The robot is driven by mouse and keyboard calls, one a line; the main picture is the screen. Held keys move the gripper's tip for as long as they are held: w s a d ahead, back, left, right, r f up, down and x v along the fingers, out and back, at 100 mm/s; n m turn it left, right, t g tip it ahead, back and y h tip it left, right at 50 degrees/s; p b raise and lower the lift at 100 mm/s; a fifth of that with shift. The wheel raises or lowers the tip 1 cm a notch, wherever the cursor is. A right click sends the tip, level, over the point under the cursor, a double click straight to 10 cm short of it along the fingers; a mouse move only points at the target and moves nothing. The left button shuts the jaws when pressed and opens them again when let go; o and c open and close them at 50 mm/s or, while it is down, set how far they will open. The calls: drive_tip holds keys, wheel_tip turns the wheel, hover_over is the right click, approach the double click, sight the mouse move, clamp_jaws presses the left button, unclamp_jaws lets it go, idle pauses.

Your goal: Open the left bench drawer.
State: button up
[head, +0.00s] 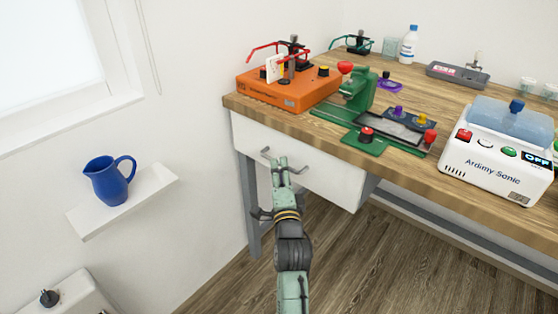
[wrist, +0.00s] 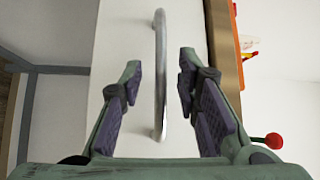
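The left bench drawer has a white front (head: 325,180) under the wooden bench top, and it looks shut. Its metal bar handle (head: 266,151) is partly hidden by my gripper (head: 281,163) in the head view. In the wrist view the drawer front (wrist: 184,28) fills the middle, with the handle (wrist: 160,35) running up and down the picture. My gripper (wrist: 160,68) is open there. Its two padded fingers appear on either side of the handle, with a gap on each side. I cannot tell exactly how deep the fingers reach around the bar.
The bench top (head: 438,175) overhangs the drawer. On it stand an orange device (head: 290,95), a green press (head: 360,90) and a white Ardimy Sonic unit (head: 490,165). A blue jug (head: 109,183) stands on a wall shelf (head: 150,190) at left. The floor (head: 400,260) before the bench looks clear.

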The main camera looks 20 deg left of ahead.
sight(279, 163)
drive_tip(key=shift+x, duration=1.65)
clamp_jaws()
